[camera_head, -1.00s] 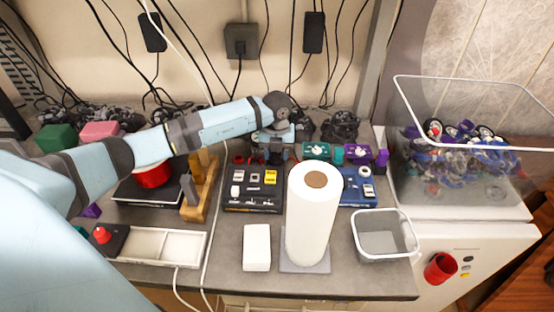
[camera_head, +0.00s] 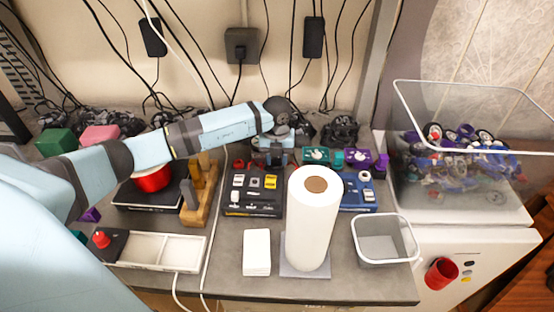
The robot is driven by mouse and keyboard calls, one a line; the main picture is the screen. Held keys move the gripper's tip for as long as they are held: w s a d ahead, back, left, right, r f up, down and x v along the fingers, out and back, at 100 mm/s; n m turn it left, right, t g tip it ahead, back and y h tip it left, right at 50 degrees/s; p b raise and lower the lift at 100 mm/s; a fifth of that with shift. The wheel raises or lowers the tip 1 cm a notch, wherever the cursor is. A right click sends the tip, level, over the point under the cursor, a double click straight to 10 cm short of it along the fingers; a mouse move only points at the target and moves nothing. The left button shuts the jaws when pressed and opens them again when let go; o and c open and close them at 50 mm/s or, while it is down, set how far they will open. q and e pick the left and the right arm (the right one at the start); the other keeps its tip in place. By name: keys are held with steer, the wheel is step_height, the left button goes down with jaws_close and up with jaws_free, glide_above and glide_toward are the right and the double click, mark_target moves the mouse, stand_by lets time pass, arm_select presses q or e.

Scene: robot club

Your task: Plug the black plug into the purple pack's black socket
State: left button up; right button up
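A purple pack (camera_head: 360,160) lies at the back right of the workbench, behind the paper roll. A teal pack (camera_head: 317,155) lies just left of it. My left gripper (camera_head: 272,161) points down behind the black module box, left of the teal pack and apart from the purple pack. Its fingers are small and dark, so I cannot tell whether they are open or hold anything. I cannot make out the black plug or the black socket at this size. My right gripper is out of view.
A tall white paper roll (camera_head: 311,225) stands in front of the packs. A black module box (camera_head: 253,208) and a blue box (camera_head: 358,198) lie on the bench. A wooden rack (camera_head: 201,203) stands left. Cables hang behind.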

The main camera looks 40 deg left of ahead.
arm_select(q)
steer(key=c, duration=0.5)
steer(key=shift+o, duration=1.2)
steer(key=shift+c, duration=1)
steer(key=shift+r+p, duration=0.8)
steer(key=shift+r, duration=0.4)
steer(key=shift+r+p, duration=1)
steer(key=shift+r, duration=0.65)
